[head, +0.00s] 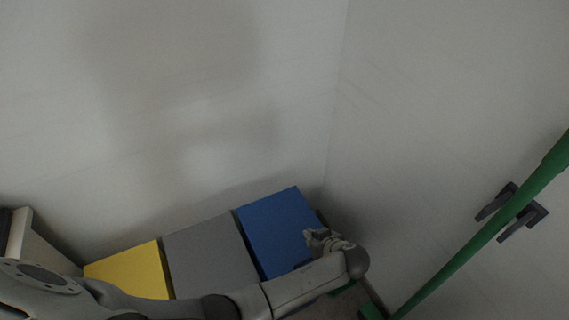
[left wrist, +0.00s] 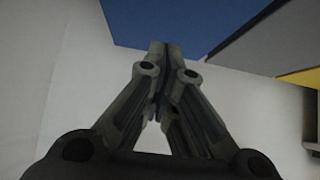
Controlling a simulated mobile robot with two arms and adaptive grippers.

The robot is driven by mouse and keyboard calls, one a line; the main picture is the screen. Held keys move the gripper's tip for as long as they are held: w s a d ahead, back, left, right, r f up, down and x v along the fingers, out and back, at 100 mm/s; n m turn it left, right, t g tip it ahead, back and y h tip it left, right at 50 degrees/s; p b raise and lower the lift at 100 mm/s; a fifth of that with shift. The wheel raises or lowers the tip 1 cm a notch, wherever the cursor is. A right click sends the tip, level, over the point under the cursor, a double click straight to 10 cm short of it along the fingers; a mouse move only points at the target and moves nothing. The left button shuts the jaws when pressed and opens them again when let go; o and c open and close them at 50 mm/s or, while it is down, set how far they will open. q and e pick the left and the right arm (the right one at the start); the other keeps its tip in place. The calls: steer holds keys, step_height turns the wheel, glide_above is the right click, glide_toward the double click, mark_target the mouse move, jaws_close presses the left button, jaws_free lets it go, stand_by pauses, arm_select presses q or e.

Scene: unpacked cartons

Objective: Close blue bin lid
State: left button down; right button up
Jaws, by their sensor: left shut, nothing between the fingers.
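The blue bin lid (head: 275,226) is the rightmost of three coloured tops, close to the wall corner. Its blue surface looks flat in the head view; I cannot tell whether it is fully down. My left gripper (head: 310,236) is over the lid's right side, shut and empty. In the left wrist view, the gripper's closed fingertips (left wrist: 163,48) overlap the edge of the blue surface (left wrist: 180,22). I cannot tell whether they touch it. My left forearm crosses in front of the bins' near edges and hides them. My right gripper is not in view.
A grey top (head: 208,255) and a yellow top (head: 130,270) stand in a row left of the blue one. White walls meet behind the bins. A green pole (head: 480,237) slants at the right, by a dark wall bracket (head: 522,222).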

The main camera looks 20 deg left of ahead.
arm_select(q)
steer(key=w+a+r+p, duration=0.7)
steer(key=w+a+r, duration=0.4)
steer(key=r, duration=0.4)
steer(key=shift+a+p, duration=0.35)
steer(key=shift+a, duration=0.25)
